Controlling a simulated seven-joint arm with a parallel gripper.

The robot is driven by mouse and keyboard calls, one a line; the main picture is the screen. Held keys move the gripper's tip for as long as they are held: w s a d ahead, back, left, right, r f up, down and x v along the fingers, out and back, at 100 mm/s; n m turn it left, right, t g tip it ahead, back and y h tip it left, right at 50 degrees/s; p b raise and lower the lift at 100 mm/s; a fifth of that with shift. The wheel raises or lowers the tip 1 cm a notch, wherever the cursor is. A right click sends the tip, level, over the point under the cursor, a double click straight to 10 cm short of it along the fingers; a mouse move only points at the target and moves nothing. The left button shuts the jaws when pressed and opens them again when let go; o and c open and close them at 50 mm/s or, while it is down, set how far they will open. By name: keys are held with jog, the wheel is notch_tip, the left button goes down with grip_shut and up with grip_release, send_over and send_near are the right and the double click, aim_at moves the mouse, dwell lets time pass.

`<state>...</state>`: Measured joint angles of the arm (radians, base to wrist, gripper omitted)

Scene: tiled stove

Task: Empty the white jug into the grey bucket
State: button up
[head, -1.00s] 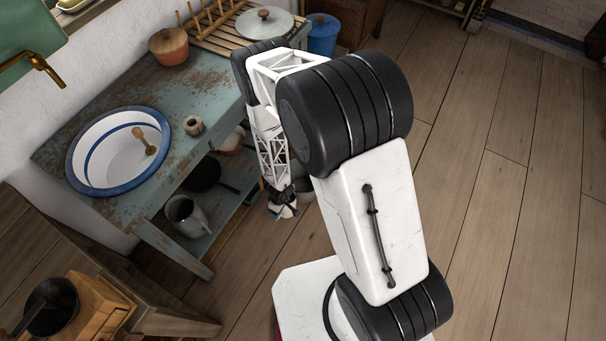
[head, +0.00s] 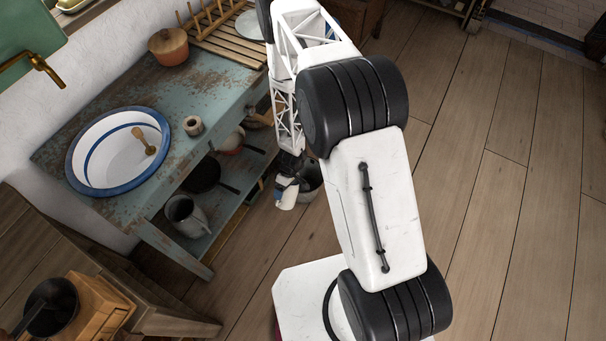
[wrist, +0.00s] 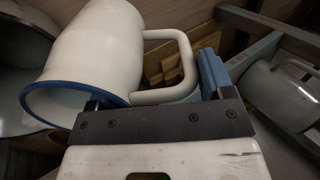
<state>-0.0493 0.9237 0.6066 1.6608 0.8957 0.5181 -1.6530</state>
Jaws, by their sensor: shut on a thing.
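My gripper (head: 288,172) is shut on the handle of the white jug (head: 287,197), below the worktop's right edge. In the wrist view the white jug (wrist: 100,45) has a blue rim and lies tipped well over, its mouth facing the lower left. Its handle passes between the fingers of my gripper (wrist: 160,95). The grey bucket (head: 313,180) stands on the floor just right of the jug, partly hidden by it and my arm. The bucket (wrist: 22,45) also shows at the left of the wrist view, behind the jug's mouth. The jug's contents and any flow cannot be seen.
The worn blue worktop (head: 215,105) holds a basin (head: 95,160), a small pot (head: 193,125) and a lidded pot (head: 168,46). A grey metal jug (head: 186,215) and dark pans (head: 203,176) stand on its lower shelf. The floor (head: 480,200) at right is clear.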

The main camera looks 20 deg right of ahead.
jog(key=shift+w+d+r+g+y, duration=0.25)
jog(key=shift+w+d+g+y, duration=0.75)
jog(key=shift+w+d, duration=0.25)
jog(key=shift+w+d+g+y+b, duration=0.4)
jog(key=shift+g+y+b, duration=0.3)
jog(key=shift+b, duration=0.1)
grip_shut()
jog(key=shift+w+d+r+g+y+b, duration=0.55)
jog(key=shift+r+g+y+b, duration=0.1)
jog(key=shift+r, duration=0.15)
dwell(1.4)
jog(key=shift+w+d+f+g+y+b, duration=0.15)
jog(key=shift+w+d+g+y+b, duration=0.35)
jog(key=shift+g+y+b, duration=0.1)
dwell(1.6)
